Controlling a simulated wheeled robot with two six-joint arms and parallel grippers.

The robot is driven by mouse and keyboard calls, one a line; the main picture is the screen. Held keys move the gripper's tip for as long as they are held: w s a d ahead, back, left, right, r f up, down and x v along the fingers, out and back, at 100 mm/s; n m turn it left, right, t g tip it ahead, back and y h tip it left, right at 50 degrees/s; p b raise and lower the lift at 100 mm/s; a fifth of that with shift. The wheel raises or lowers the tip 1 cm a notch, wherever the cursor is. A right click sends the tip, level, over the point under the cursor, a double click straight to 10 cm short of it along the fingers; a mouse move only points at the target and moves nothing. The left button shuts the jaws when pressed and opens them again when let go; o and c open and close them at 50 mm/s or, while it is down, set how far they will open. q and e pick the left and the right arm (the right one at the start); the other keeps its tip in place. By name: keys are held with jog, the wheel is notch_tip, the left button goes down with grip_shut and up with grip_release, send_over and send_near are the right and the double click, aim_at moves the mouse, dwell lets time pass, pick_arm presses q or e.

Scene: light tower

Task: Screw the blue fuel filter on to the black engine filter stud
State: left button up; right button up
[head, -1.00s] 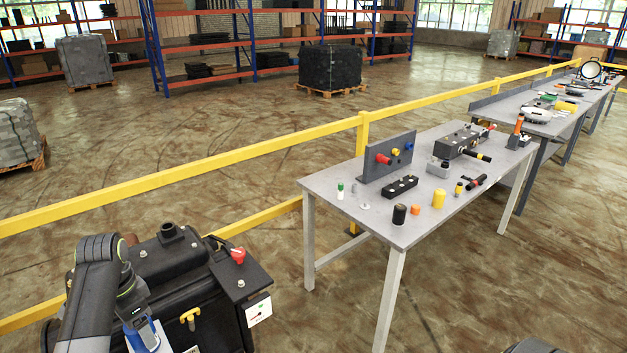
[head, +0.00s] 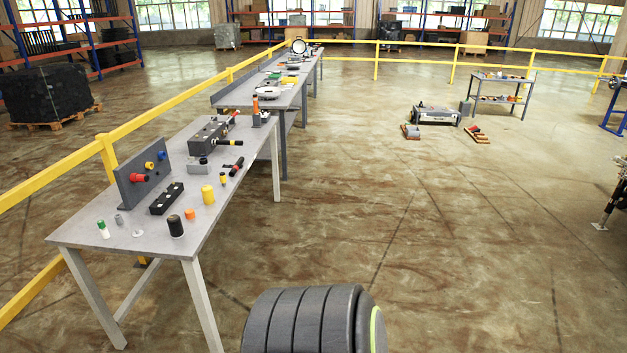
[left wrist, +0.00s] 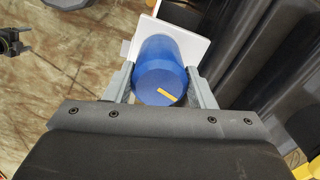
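The blue fuel filter (left wrist: 158,60) is a blue cylinder with a yellow mark on the end facing the camera. In the left wrist view it sits between the two grey fingers of my left gripper (left wrist: 160,78), one finger against each side. The gripper looks shut on it. The filter's far end is at a white plate (left wrist: 196,45) beside the black engine (left wrist: 238,60). The black stud is not visible, so I cannot tell whether the filter touches it. The head view shows neither the engine nor my left gripper. My right gripper is not identifiable in either view.
A grey table (head: 130,248) with several filters, plugs and fixtures stands left in the head view. A second table (head: 290,95) is behind it. A yellow railing (head: 75,165) runs behind both. The floor (head: 420,230) to the right is largely open.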

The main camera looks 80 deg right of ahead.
pick_arm(q)
jog(key=c, duration=0.5)
jog(key=o, duration=1.3)
jog(key=shift+m, duration=0.3)
jog(key=shift+c, duration=0.2)
